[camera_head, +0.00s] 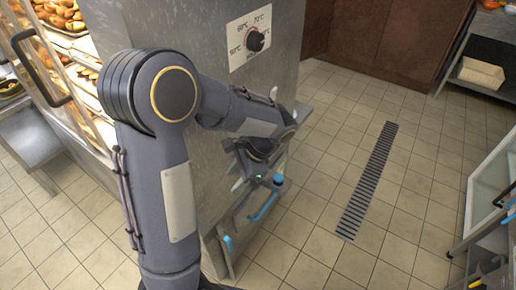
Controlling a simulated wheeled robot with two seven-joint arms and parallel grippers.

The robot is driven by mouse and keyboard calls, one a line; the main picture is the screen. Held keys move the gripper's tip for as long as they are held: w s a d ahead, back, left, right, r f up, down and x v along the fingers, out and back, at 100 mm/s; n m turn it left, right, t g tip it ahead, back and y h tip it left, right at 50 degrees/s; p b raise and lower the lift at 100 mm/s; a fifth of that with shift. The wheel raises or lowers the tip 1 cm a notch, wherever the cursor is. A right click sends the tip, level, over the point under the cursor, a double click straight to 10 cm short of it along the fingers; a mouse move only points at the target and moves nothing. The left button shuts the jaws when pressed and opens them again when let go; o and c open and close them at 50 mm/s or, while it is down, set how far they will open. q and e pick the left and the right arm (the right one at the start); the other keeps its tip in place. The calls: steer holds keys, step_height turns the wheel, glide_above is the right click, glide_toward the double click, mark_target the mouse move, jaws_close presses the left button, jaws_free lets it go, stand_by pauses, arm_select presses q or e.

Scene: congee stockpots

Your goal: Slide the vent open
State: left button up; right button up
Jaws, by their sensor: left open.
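My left gripper (247,225), with blue fingertips, is open beside the lower side of the grey metal cabinet (225,85). Its fingers are spread near the cabinet's lower edge. I cannot tell whether they touch anything. I cannot clearly make out the vent. My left arm and hand hide much of the cabinet side where it could be. Blue-tipped parts, likely my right gripper (491,250), show at the lower right edge, cut off by the frame and far from the cabinet.
A temperature dial (255,41) is on the cabinet's upper side. Shelves of bread (75,40) stand at the left. A slatted floor drain (368,180) crosses the open tiled floor. A metal rack (484,75) holds a pale block, top right.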

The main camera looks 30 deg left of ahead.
arm_select(q)
steer(key=w+d+f+m+t+y, duration=0.25)
steer(key=w+m+y, duration=0.25)
steer(key=w+y, duration=0.25)
steer(key=w+d+f+m+t+y, duration=0.2)
steer(key=w+d+m+y, duration=0.1)
steer(key=w+m+y, duration=0.4)
steer(key=w+a+n+h+p, duration=0.1)
steer(key=a+p, duration=0.1)
steer(key=a, duration=0.6)
steer(key=shift+f+n, duration=0.25)
steer(key=shift+n, duration=0.05)
steer(key=shift+w+h, duration=0.1)
steer(key=shift+h, duration=0.15)
jaws_close()
